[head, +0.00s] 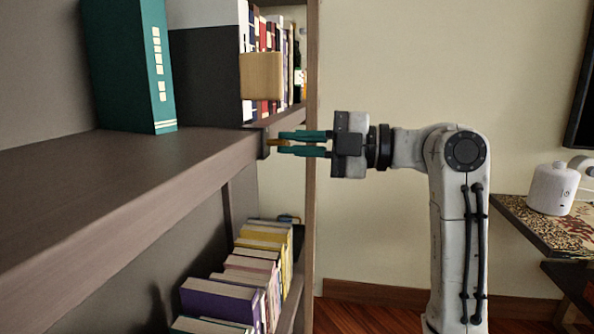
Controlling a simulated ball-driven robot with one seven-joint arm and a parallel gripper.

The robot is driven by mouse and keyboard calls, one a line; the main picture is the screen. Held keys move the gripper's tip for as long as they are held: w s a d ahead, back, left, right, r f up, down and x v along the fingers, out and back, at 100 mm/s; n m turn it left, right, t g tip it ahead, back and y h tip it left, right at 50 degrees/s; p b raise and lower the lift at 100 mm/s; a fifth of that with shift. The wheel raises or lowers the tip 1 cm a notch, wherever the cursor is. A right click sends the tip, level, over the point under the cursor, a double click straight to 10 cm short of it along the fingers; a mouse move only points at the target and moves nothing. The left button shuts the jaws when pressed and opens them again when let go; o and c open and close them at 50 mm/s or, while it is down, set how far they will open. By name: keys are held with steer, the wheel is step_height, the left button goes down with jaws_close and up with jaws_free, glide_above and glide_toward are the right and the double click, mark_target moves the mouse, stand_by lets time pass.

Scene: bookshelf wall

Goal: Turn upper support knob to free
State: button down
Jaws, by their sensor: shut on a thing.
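The upper support knob (273,142) is a small yellow-brass piece on a dark bracket (262,141) at the right end of the upper shelf's front edge. My gripper (284,143) comes in from the right with its two teal fingers level, one above the other. The fingers are shut on the knob. Their tips partly hide it, and I cannot tell which way it is turned.
The upper shelf (120,170) carries a teal book (135,65) and a wooden block (261,76) in front of upright books. Books (222,298) lean on the lower shelf. A side table (535,230) with a white device (552,188) stands at right.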

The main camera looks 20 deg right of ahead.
steer(key=shift+f+n+b, duration=0.2)
steer(key=shift+n+b, duration=1.3)
steer(key=shift+r, duration=0.1)
steer(key=c, duration=1.2)
jaws_free()
steer(key=p+v, duration=0.1)
steer(key=v, duration=0.9)
steer(key=shift+s+d+p, duration=0.2)
steer(key=shift+d+p, duration=0.15)
